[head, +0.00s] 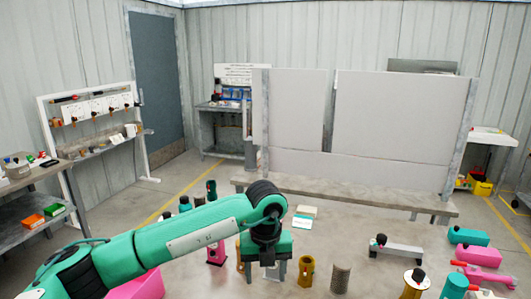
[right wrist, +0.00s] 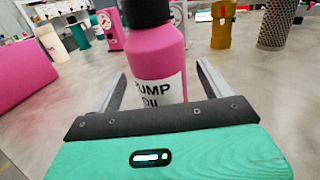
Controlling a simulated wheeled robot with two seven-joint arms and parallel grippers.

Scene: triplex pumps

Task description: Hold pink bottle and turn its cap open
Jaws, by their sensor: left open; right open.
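The pink bottle (right wrist: 157,60) stands upright in the right wrist view, with a white label reading "PUMP OIL". Its dark cap (right wrist: 146,12) is at the top edge and partly cut off. My right gripper (right wrist: 163,84) is open, with one finger on each side of the bottle's lower body and a gap at each side. In the head view my left gripper (head: 268,268) is open and points down over the table. I cannot make out the bottle in the head view; my left arm and gripper cover part of the table there.
A pink gauge unit (head: 215,251), a yellow cylinder (head: 306,271) and a perforated cylinder (head: 340,279) stand around the left gripper. A large pink block (right wrist: 20,74) is at the left in the wrist view. Green and pink parts lie at the table's right. A grey panel (head: 400,115) stands behind.

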